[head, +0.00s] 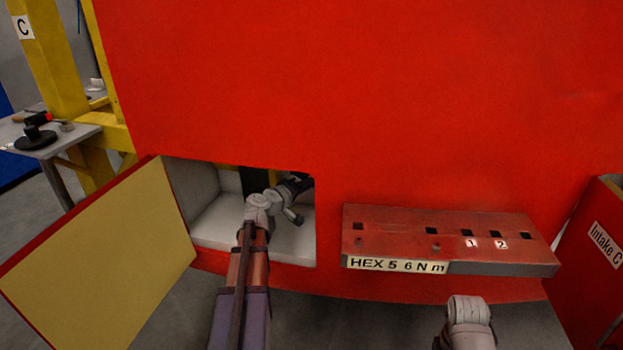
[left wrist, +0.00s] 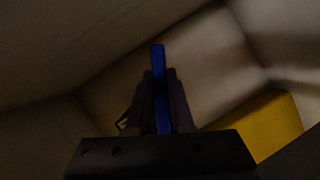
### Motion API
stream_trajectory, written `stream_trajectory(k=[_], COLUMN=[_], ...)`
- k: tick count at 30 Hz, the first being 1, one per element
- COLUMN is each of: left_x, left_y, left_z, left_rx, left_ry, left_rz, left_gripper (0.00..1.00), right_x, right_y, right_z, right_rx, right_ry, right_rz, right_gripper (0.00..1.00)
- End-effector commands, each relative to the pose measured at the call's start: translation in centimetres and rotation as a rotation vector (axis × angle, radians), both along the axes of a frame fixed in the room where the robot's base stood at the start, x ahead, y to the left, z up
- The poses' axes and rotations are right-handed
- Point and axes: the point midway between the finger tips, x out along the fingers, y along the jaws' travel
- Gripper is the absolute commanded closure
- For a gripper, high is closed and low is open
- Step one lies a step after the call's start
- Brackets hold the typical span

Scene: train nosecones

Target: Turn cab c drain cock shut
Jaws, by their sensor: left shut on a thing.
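A red cab nose fills the head view, with a yellow frame marked C (head: 24,27) at the upper left. My left arm reaches into a pale-walled compartment (head: 215,225) low in the nose. My left gripper (head: 294,186) is dark and partly hidden at the compartment's right side. In the left wrist view, my left gripper (left wrist: 160,85) is shut on a slim blue handle (left wrist: 158,58), which looks like the drain cock's lever. The handle points up between the fingers. The cock's body and any markings are hidden. My right gripper is out of view.
The compartment's hinged door (head: 105,260) stands open at the left. A red ledge (head: 400,225) with square holes and a HEX 5 6 N m label juts out at the right. A yellow surface (left wrist: 268,128) shows inside.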

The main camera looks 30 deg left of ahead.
Motion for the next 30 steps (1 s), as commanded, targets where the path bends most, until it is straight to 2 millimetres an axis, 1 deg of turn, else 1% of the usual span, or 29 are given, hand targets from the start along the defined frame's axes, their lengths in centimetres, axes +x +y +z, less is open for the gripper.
stream_trajectory(k=[15, 24, 30], left_x=[-0.5, -0.8, -1.0], left_y=[1.5, 2.8, 3.6], left_z=[-1.9, -2.6, -2.9], left_rx=[0.482, 0.746, 0.890], left_ry=[0.116, 0.180, 0.215], left_rz=[-0.002, -0.002, -0.002], left_gripper=[1.00, 1.00, 1.00], right_x=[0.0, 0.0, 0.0], right_y=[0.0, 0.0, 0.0], right_z=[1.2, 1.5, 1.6], right_rx=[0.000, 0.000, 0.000], right_ry=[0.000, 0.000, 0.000], right_rz=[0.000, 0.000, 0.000], right_gripper=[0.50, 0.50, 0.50])
